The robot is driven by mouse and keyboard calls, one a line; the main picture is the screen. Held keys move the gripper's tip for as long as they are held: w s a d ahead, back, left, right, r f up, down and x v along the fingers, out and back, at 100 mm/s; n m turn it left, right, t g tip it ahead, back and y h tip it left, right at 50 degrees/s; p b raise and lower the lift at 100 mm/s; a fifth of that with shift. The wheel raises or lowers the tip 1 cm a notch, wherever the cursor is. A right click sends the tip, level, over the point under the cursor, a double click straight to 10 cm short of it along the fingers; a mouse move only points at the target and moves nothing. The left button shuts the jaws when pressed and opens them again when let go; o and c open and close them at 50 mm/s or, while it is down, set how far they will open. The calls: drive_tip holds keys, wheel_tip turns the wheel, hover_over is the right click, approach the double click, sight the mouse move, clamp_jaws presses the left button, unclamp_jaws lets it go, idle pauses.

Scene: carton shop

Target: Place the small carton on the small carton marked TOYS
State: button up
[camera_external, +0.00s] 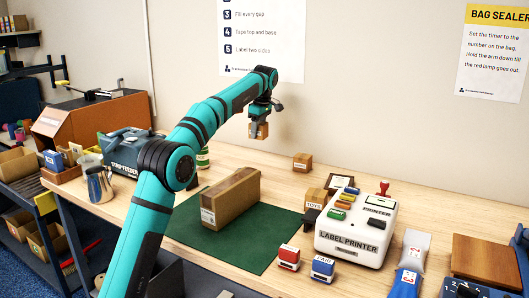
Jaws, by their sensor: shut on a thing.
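My gripper (262,118) is at the end of the teal arm, raised above the back of the table. It is shut on a small carton (260,131) of brown card, held in the air well above the tabletop. The small carton marked TOYS (314,201) stands on the table just left of the label printer, lower and to the right of my gripper. Its top looks bare, though items beside it crowd the view. Another small carton (302,162) stands alone farther back, near the wall.
A long brown carton (230,198) stands on the green mat (260,245). The white label printer (356,232) is right of the TOYS carton, with red and blue stamps (289,257) in front.

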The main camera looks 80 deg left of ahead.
drive_tip(key=w+d+r, duration=0.1)
drive_tip(key=w+d, duration=0.3)
drive_tip(key=d, duration=0.5)
drive_tip(key=w+d+r, duration=0.2)
drive_tip(key=w+d, duration=0.1)
drive_tip(key=d, duration=0.6)
hover_over(314, 191)
drive_tip(key=shift+m, duration=0.4)
drive_tip(key=shift+w+d+f, duration=0.1)
drive_tip(key=shift+d+f, duration=0.1)
drive_tip(key=shift+f, duration=2)
drive_tip(key=shift+w+d+f, duration=0.1)
drive_tip(key=shift+d+f, duration=0.05)
drive_tip(key=shift+f, duration=2.05)
drive_tip(key=shift+f, duration=0.1)
drive_tip(key=o, duration=1)
drive_tip(key=shift+c, duration=0.2)
wheel_tip(314, 191, up, 12)
drive_tip(key=w+d, duration=0.1)
drive_tip(key=shift+w+d, duration=0.1)
drive_tip(key=shift+d, duration=0.05)
